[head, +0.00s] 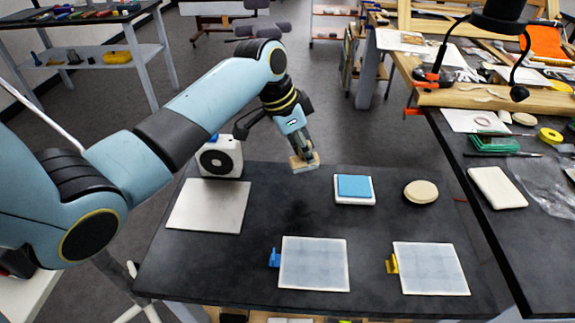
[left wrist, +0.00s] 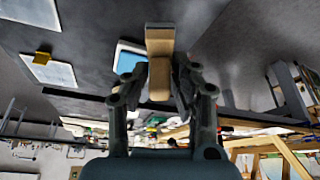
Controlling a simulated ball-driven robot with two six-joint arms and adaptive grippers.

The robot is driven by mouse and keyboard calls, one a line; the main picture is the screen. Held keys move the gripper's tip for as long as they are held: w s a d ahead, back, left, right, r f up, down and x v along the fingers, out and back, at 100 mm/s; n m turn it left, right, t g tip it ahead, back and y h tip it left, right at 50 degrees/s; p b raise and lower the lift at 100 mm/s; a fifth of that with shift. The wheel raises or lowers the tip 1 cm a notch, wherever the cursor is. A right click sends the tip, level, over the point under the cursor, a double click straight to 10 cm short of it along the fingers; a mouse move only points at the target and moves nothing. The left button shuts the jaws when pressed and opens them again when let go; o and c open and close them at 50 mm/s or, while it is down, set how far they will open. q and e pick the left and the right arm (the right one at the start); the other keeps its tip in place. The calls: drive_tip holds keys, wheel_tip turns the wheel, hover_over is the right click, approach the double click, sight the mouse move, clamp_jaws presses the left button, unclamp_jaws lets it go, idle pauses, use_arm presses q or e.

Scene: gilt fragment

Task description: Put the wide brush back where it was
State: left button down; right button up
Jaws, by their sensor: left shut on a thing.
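The wide brush (head: 304,162) is a flat, pale wooden piece held over the far edge of the dark table. My left gripper (head: 300,148) is shut on it. In the left wrist view the brush (left wrist: 159,70) stands out between the fingers of my left gripper (left wrist: 161,85), with a lighter band at its far end. The brush appears apart from the table top. Part of it is hidden by the fingers in the head view. My right gripper is not in view.
The dark table (head: 240,265) bears a metal plate (head: 208,206), a blue pad (head: 354,186) on a white base, a round wooden disc (head: 421,191), and two pale panels (head: 314,264) (head: 430,268) with blue and yellow tabs. A white box (head: 220,158) stands at the back left. The table's middle is clear.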

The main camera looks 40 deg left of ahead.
sight(290, 162)
use_arm(q)
drive_tip(key=a, duration=0.1)
drive_tip(key=s+f, duration=0.1)
drive_tip(key=a+f, duration=0.1)
drive_tip(key=shift+s+a, duration=0.25)
drive_tip(key=shift+a, duration=0.1)
wheel_tip(290, 162, down, 4)
drive_tip(key=shift+a+f+p, duration=0.1)
drive_tip(key=shift+p, duration=0.3)
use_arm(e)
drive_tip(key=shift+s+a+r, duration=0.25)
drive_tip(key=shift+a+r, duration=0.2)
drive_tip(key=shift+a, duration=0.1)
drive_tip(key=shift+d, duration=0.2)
use_arm(q)
drive_tip(key=c, duration=1.1)
unclamp_jaws()
drive_tip(key=shift+f, duration=0.1)
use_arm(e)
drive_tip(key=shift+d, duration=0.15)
use_arm(q)
drive_tip(key=shift+s+r, duration=0.1)
drive_tip(key=shift+r, duration=0.3)
drive_tip(key=v, duration=1.1)
drive_tip(key=shift+s+a+r, duration=0.1)
drive_tip(key=shift+r, duration=0.1)
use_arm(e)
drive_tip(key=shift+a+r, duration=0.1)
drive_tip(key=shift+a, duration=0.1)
